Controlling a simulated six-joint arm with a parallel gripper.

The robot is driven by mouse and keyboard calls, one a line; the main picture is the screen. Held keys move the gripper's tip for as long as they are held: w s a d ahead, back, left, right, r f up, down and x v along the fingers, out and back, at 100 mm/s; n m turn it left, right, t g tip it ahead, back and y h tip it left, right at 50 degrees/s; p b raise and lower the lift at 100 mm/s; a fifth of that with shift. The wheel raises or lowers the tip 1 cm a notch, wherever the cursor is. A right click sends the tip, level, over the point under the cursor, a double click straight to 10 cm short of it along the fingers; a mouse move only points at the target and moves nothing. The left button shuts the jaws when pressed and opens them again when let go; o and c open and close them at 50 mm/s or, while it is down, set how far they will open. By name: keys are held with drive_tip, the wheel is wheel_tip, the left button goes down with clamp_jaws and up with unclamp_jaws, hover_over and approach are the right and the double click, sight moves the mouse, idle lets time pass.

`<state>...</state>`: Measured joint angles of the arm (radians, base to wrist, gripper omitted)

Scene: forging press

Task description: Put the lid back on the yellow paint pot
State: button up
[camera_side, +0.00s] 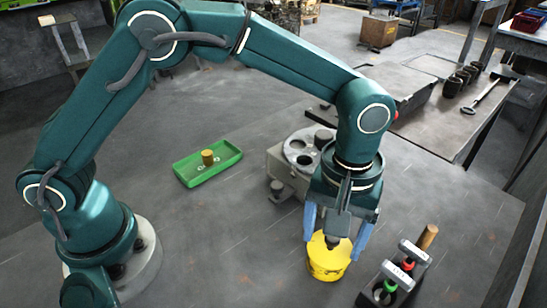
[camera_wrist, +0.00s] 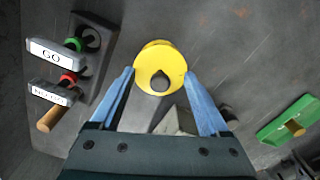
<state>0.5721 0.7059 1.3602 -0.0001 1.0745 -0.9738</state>
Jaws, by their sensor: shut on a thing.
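The pot's rim is mostly hidden by lid and fingers.
A gauge stand (camera_side: 395,280) with GO labels and a wooden handle (camera_side: 427,237) is close to the pot's right. A grey machine (camera_side: 288,170) stands behind my gripper. A green tray (camera_side: 222,158) holds a brown cylinder (camera_side: 208,157). The floor to the left is clear.

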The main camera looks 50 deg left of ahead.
clamp_jaws()
drive_tip(key=shift+s+a+r, duration=0.1)
drive_tip(key=shift+s+a, duration=0.05)
drive_tip(key=shift+a, duration=0.6)
idle(1.0)
drive_tip(key=o, duration=1.1)
unclamp_jaws()
drive_tip(key=shift+r, duration=0.1)
drive_tip(key=shift+r, duration=3.4)
